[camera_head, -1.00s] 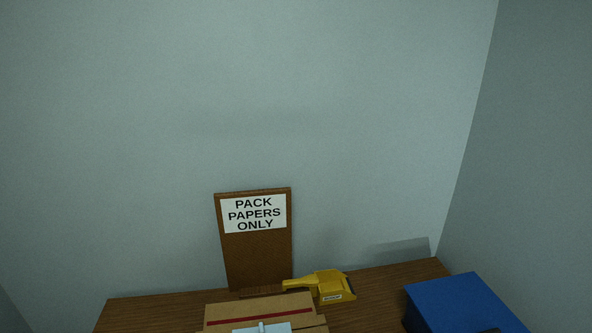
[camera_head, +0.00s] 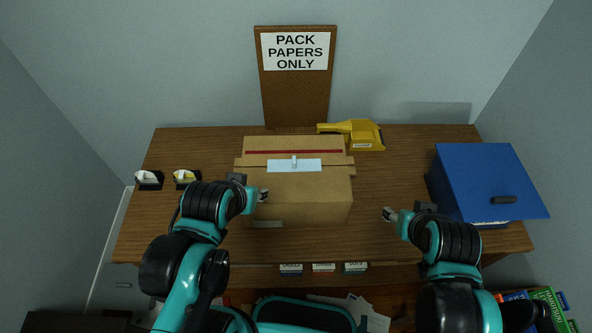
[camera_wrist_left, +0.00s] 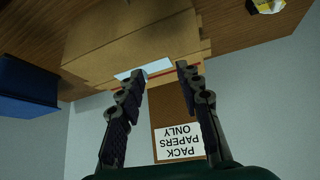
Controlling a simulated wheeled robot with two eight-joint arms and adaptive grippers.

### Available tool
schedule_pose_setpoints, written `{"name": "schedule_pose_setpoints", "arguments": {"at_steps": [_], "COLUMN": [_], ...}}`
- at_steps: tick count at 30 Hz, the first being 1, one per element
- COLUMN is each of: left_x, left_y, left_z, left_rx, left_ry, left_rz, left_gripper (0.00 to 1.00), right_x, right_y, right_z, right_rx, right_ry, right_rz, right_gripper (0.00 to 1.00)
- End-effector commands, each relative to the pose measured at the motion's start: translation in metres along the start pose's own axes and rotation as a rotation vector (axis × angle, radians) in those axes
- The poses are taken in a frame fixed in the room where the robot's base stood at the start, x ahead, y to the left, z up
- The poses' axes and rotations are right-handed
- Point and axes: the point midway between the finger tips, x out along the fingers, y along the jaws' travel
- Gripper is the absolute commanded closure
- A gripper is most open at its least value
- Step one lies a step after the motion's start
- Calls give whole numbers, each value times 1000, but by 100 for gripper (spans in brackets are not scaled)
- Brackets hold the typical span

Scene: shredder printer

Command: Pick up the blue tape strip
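The light blue tape strip (camera_head: 309,166) lies across the top of a brown cardboard box (camera_head: 305,208), with a small pale raised piece at its middle. The strip also shows in the left wrist view (camera_wrist_left: 128,74), partly behind a finger. My left gripper (camera_head: 250,187) is at the box's left side, near its front-left part, apart from the strip. Its fingers (camera_wrist_left: 158,95) are spread and empty in the wrist view. My right gripper (camera_head: 406,210) is to the right of the box over the table, with its fingers apart and nothing between them.
The box stands on a wooden table (camera_head: 385,185). A yellow tape dispenser (camera_head: 362,134) is behind it, near a corkboard sign (camera_head: 296,97) reading "PACK PAPERS ONLY". A blue-lidded bin (camera_head: 480,180) stands at the right. Two small black holders (camera_head: 149,181) are at the left.

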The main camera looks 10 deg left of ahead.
Motion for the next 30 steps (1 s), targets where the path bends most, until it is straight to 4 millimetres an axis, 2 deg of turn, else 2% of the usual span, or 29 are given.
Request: {"name": "schedule_pose_setpoints", "arguments": {"at_steps": [14,17,19,23,25,30], "left_x": [0,0,0,0,4,24], "left_y": [0,0,1,6,10,22], "left_z": [0,-1,-5,-27,-44,-83], "left_rx": [0,5,29,155,261,553], "left_ry": [0,-2,-14,-71,-119,-244], "left_rz": [0,0,2,14,29,90], "left_gripper": [65,47,47,47,47,47], "right_x": [0,0,-1,-4,-6,-10], "right_y": [0,0,0,0,0,0], "right_z": [0,0,-1,-2,-4,-8], "right_rx": [0,0,0,0,0,0], "right_ry": [0,0,0,0,0,0], "right_rz": [0,0,0,0,0,0], "right_gripper": [51,51,51,51,51,51]}}
